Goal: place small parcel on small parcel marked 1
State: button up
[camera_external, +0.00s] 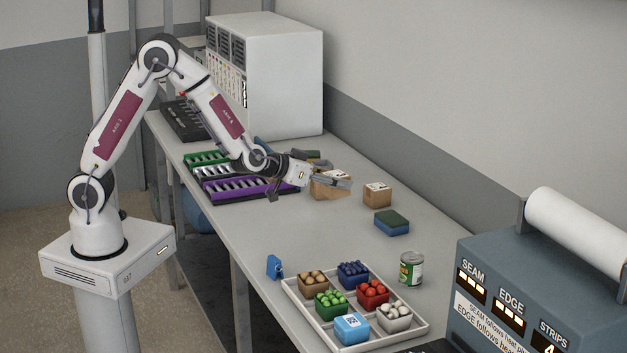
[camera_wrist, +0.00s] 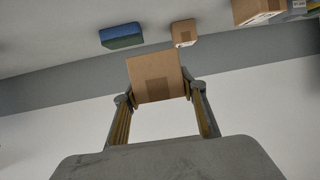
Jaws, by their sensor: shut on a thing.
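My gripper (camera_external: 338,182) is above the back part of the table, and its fingers are shut on a small brown parcel (camera_wrist: 157,76) in the wrist view. The held parcel looks clear of the table. Another small brown parcel (camera_external: 377,196) stands on the table to the right of my gripper, with a white label on top; its marking is too small to read. It also shows in the wrist view (camera_wrist: 184,34), beyond the held parcel and apart from it. In the external view, brown cardboard shows around my fingers, and I cannot tell which box each part belongs to.
A green and blue sponge (camera_external: 392,223) lies near the standing parcel. A larger box (camera_wrist: 257,10) shows at the wrist view's top right. Purple-edged racks (camera_external: 247,191) lie left of my gripper. A can (camera_external: 411,269) and a tray (camera_external: 296,297) of small crates stand nearer the front.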

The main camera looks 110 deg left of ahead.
jog(key=s+a+r+n+g+y, duration=0.1)
jog(key=s+a+r, duration=0.2)
jog(key=a, duration=0.6)
jog(key=s+a+r+n+g+y, duration=0.1)
jog(key=s+a+r+n+g, duration=0.1)
jog(key=s+a, duration=0.6)
jog(key=shift+a+r+g, duration=0.3)
jog(key=shift+a+r, duration=0.2)
jog(key=shift+a, duration=0.65)
jog(key=shift+f, duration=3.15)
jog(key=shift+f, duration=1.9)
jog(key=shift+f, duration=0.15)
